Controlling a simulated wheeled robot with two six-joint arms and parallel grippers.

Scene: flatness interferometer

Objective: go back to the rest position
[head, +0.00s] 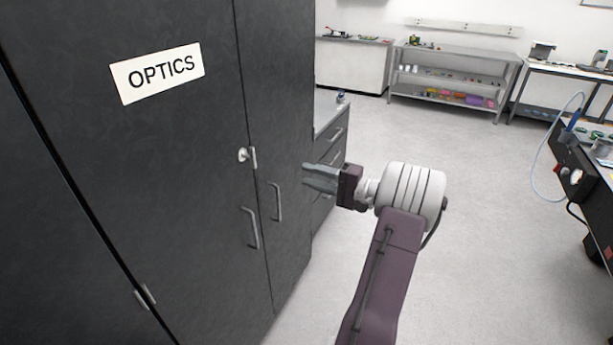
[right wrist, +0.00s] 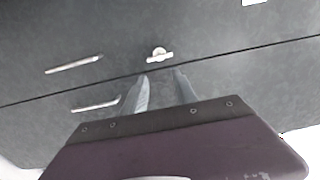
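My right gripper (head: 308,178) reaches in from the lower right in the head view and points left at the dark cabinet (head: 170,180). In the right wrist view its two grey fingers (right wrist: 160,80) are apart, with nothing between them. A key or latch (head: 246,156) and two bar handles (head: 263,214) are on the cabinet doors, which look shut. The latch also shows in the right wrist view (right wrist: 159,55), beyond the fingertips. I cannot tell whether the fingertips touch the door. My left gripper is not in view.
An OPTICS label (head: 157,72) is on the cabinet. A drawer unit (head: 330,150) stands beyond it. A metal shelf rack (head: 455,80) stands at the back wall, and a dark bench with a blue hose (head: 540,170) is at right. The floor (head: 490,240) between is clear.

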